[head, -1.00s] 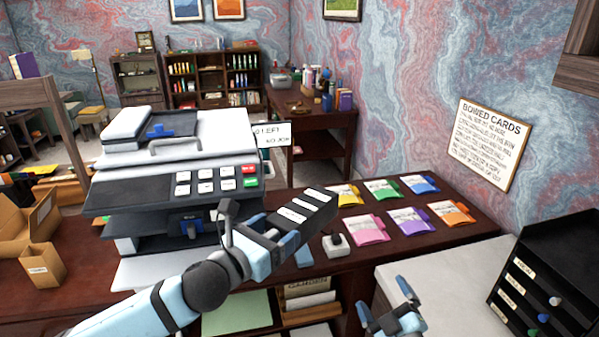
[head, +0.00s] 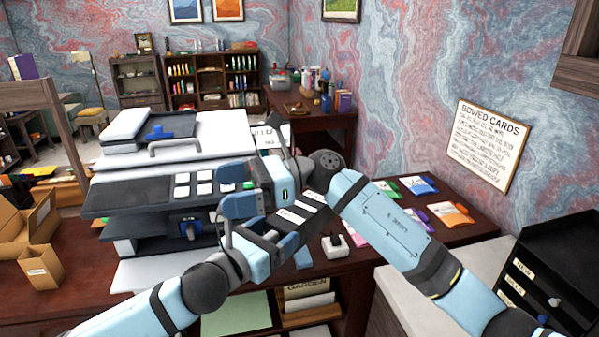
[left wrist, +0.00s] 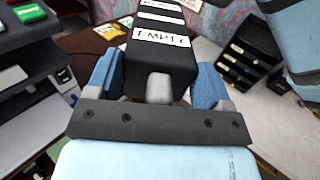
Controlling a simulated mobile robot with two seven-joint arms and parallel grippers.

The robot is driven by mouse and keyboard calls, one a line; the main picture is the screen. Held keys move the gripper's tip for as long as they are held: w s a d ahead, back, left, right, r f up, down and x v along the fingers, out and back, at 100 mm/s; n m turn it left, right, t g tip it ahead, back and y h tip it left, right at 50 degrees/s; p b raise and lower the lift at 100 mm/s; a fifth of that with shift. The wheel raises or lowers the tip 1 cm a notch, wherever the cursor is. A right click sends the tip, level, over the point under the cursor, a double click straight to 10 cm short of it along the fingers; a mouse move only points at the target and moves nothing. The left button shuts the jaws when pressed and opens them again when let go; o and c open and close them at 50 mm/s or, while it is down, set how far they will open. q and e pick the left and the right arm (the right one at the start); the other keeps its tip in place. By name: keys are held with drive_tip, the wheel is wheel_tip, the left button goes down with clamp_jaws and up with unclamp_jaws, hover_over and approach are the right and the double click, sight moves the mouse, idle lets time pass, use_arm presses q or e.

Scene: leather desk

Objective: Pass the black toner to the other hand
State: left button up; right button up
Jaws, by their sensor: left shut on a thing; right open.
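The black toner (head: 306,222) is a long black box with white labels; one reads "EMPTY" in the left wrist view (left wrist: 160,62). My left gripper (head: 282,240) is shut on its near end, with a blue finger on each side in the left wrist view (left wrist: 157,88). My right gripper (head: 240,205) is open, above and left of my left gripper in the head view. I cannot tell whether the right fingers touch the toner.
A grey-white printer (head: 130,195) stands close on the left. Coloured packets (head: 450,215) and a white block with a black knob (head: 335,246) lie on the dark desk. A black drawer unit (head: 555,265) stands on the right. Open cardboard boxes (head: 38,220) are at far left.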

drive_tip(key=f+n+h, duration=0.2)
drive_tip(key=n+h, duration=0.2)
drive_tip(key=h, duration=0.1)
drive_tip(key=n+t+h, duration=0.3)
drive_tip(key=t+h, duration=0.2)
drive_tip(key=h, duration=0.7)
approach(300, 222)
drive_tip(key=w, duration=0.1)
drive_tip(key=w+f, duration=0.1)
drive_tip(key=w, duration=0.2)
drive_tip(key=shift+f, duration=0.3)
drive_tip(key=shift+w+f+t, duration=0.1)
drive_tip(key=shift+f+t, duration=0.15)
drive_tip(key=shift+t, duration=0.05)
wheel_tip(300, 222, down, 11)
drive_tip(key=shift+f, duration=0.25)
